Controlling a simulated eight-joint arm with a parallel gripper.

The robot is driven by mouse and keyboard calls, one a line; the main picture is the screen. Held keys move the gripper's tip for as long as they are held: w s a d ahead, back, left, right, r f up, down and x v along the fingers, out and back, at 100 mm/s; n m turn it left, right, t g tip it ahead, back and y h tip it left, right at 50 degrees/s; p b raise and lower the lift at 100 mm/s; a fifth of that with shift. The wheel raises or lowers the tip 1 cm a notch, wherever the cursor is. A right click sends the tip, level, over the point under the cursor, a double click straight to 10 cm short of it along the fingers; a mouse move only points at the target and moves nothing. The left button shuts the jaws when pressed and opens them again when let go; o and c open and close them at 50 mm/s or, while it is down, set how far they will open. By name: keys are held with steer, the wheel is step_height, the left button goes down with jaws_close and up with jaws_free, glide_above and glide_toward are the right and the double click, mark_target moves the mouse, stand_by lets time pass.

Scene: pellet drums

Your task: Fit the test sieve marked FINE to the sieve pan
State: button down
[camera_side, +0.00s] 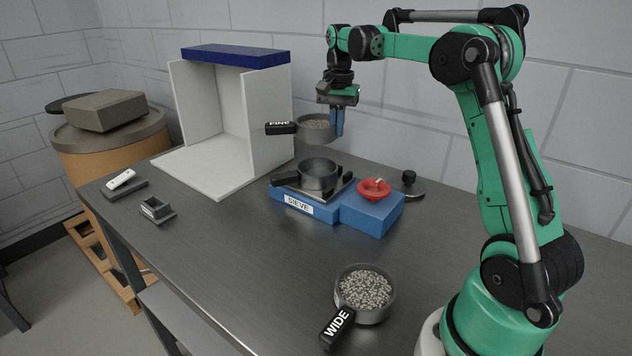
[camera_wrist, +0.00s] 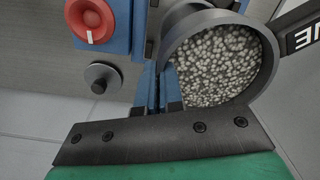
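The FINE sieve (camera_side: 317,131) is a grey round sieve filled with pale pellets. Its black handle points left and carries the FINE label. My gripper (camera_side: 337,131) is shut on the right side of its rim and holds it in the air above the sieve pan. In the wrist view the sieve (camera_wrist: 212,62) fills the upper right, with the fingers (camera_wrist: 164,90) at its rim. The sieve pan (camera_side: 318,178) is a dark round pan on the blue shaker marked SIEVE (camera_side: 297,206). A clear gap shows between sieve and pan.
The WIDE sieve (camera_side: 364,289), full of pellets, sits at the table's front. A red knob (camera_side: 374,187) is on the shaker's right part, with a dark round piece (camera_side: 409,186) beside it. A white booth (camera_side: 211,105) stands behind left. The front left of the table is mostly clear.

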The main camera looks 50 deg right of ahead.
steer(key=shift+f, duration=2.9)
steer(key=shift+f, duration=0.95)
steer(key=c, duration=0.9)
jaws_free()
